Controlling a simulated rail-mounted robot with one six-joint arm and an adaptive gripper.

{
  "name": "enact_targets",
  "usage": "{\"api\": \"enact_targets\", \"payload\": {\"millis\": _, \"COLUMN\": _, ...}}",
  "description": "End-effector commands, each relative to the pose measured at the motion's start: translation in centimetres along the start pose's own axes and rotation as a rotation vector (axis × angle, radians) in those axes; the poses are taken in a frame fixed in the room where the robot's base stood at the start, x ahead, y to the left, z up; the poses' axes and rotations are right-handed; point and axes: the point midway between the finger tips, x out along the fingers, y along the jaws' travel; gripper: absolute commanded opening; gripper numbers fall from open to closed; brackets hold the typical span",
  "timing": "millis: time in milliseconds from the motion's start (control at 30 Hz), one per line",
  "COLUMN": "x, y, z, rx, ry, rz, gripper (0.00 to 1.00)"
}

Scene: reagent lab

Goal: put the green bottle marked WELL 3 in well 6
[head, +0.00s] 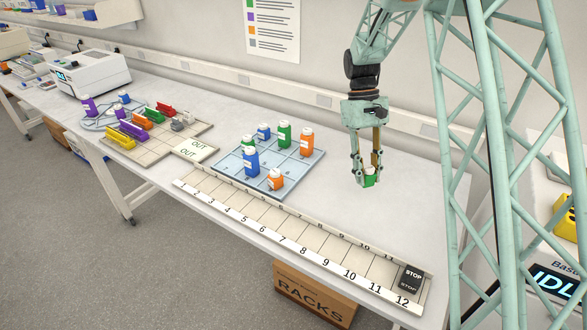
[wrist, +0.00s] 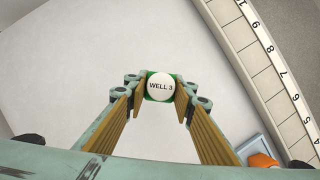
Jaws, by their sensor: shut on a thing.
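My gripper (head: 368,160) is shut on a green bottle (head: 369,180) with a white cap. In the wrist view the cap (wrist: 161,86) reads WELL 3 and sits between the fingertips (wrist: 160,92). The bottle is over bare bench, right of the blue tray; its height above the bench is hard to tell. The blue tray (head: 225,165) has a grid of wells and holds green, blue and orange bottles, among them a front blue bottle (head: 251,162) and a front orange bottle (head: 276,180). The tray's well numbers are too small to read surely.
A numbered strip (head: 300,246), 1 to 12, runs along the bench front, with a black STOP block (head: 411,278) at its right end. A beige board (head: 160,153) with coloured clips and an OUT label lies left. Bench between tray and gripper is clear.

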Motion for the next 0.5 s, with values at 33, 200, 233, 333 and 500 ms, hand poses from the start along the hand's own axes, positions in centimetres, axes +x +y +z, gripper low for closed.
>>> {"api": "enact_targets", "payload": {"millis": 33, "x": 0.0, "y": -0.5, "z": -0.2, "rx": -0.054, "ry": -0.001, "rz": 0.022, "gripper": 0.13}}
{"api": "enact_targets", "payload": {"millis": 200, "x": 0.0, "y": -1.3, "z": -0.8, "rx": -0.275, "ry": -0.001, "rz": 0.114, "gripper": 0.13}}
{"api": "enact_targets", "payload": {"millis": 233, "x": 0.0, "y": -1.5, "z": -1.0, "rx": -0.315, "ry": 0.0, "rz": 0.13, "gripper": 0.13}}
{"api": "enact_targets", "payload": {"millis": 333, "x": -0.1, "y": -2.2, "z": -1.5, "rx": -0.449, "ry": -0.001, "rz": 0.187, "gripper": 0.13}}
{"api": "enact_targets", "payload": {"millis": 500, "x": -0.3, "y": -3.7, "z": -2.4, "rx": -0.686, "ry": -0.001, "rz": 0.283, "gripper": 0.13}}
